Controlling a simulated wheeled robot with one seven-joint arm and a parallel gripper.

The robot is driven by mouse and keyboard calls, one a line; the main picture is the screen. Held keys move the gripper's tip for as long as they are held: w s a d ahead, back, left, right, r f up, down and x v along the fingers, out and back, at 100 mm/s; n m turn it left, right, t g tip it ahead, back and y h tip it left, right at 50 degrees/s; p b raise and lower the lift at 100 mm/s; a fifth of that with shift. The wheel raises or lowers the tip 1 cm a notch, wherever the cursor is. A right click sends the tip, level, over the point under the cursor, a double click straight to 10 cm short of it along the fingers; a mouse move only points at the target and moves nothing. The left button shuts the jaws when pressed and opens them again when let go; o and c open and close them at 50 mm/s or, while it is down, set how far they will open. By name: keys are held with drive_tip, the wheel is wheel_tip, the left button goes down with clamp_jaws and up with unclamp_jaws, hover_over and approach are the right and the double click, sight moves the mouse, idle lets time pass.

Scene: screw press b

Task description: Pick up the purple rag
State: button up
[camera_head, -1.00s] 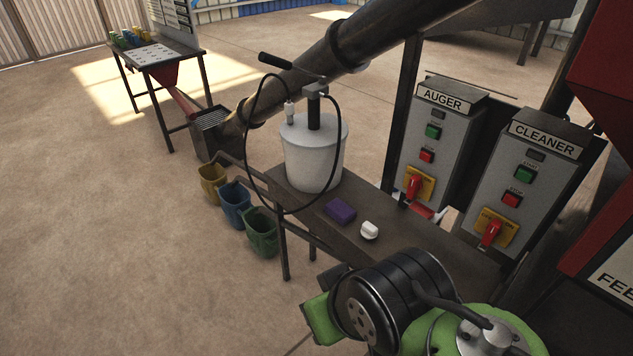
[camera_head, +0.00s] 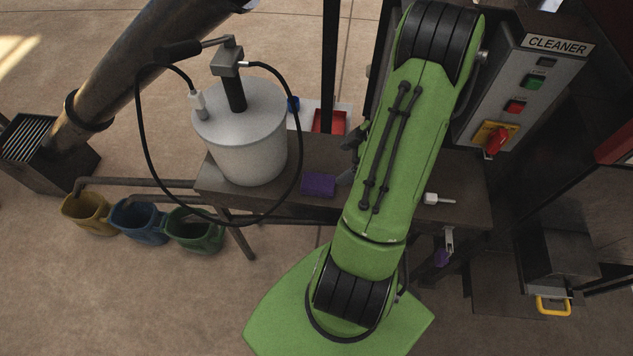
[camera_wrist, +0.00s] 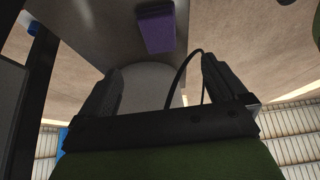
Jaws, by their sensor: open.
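The purple rag (camera_head: 319,185) lies as a small folded block on the dark bench, just right of the white bucket. In the wrist view the rag (camera_wrist: 157,30) shows at the top, beyond and roughly between the fingertips. My gripper (camera_head: 350,160) is partly hidden behind my green arm in the head view, its dark fingers close to the right of the rag. In the wrist view my gripper (camera_wrist: 160,68) has its two fingers wide apart with nothing between them. I cannot tell its exact height above the bench.
The white bucket (camera_head: 246,140) with a pump and looping black hose stands left of the rag. The hose passes near the rag. A small white item (camera_head: 432,198) lies farther right on the bench (camera_head: 470,190). The CLEANER control box (camera_head: 520,95) stands behind right.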

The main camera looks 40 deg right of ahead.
sight(319, 182)
drive_tip(key=b+x, duration=0.1)
drive_tip(key=x, duration=1.2)
drive_tip(key=shift+f, duration=0.15)
drive_tip(key=c, duration=1.1)
drive_tip(key=shift+o, duration=0.2)
wheel_tip(319, 182, up, 10)
drive_tip(key=p, duration=0.1)
drive_tip(key=o, duration=0.4)
drive_tip(key=c, duration=0.5)
drive_tip(key=shift+o, duration=0.2)
